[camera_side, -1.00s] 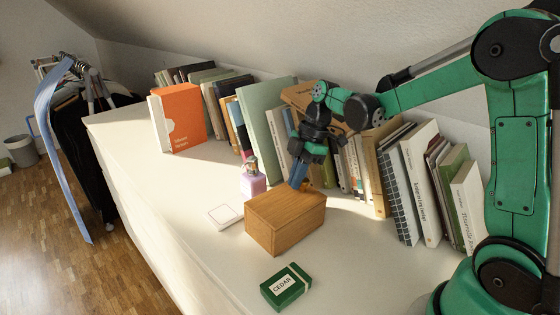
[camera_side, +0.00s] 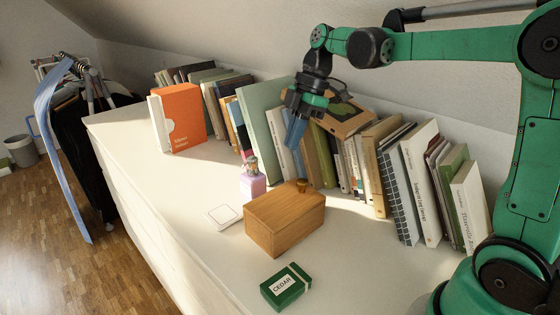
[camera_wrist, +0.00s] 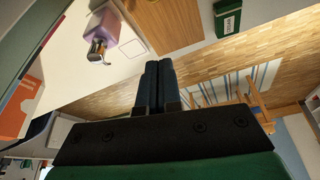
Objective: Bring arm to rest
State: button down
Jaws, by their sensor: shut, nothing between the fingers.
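My gripper (camera_side: 294,133) is shut and empty. It is in the air above and behind the wooden box, in front of the row of books, with its blue fingers pointing down. In the wrist view the two fingers (camera_wrist: 158,78) lie side by side with no object between them. The wooden box (camera_side: 275,228) stands on the white surface, and its round knob (camera_side: 303,186) shows at its far edge, apart from my fingers. No open drawer shows, though the box's far side is hidden. Part of the box also shows in the wrist view (camera_wrist: 170,22).
Several books (camera_side: 400,185) stand along the back, with an orange one (camera_side: 180,117) at left. A purple bottle (camera_side: 253,183), a white square (camera_side: 224,216) and a green CEDAR box (camera_side: 286,288) are near the wooden box. The white top (camera_side: 150,165) is clear at left.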

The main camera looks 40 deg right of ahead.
jog(key=s+a+f+m+t+h, duration=0.1)
jog(key=s+a+f+m+t, duration=0.1)
jog(key=m, duration=0.5)
jog(key=s+a+f+m+t+h, duration=0.2)
jog(key=s+m+t, duration=0.1)
jog(key=s+m, duration=0.3)
jog(key=shift+s+a+f+m+t+h, duration=0.3)
jog(key=shift+s+m+t, duration=0.1)
jog(key=shift+m, duration=0.2)
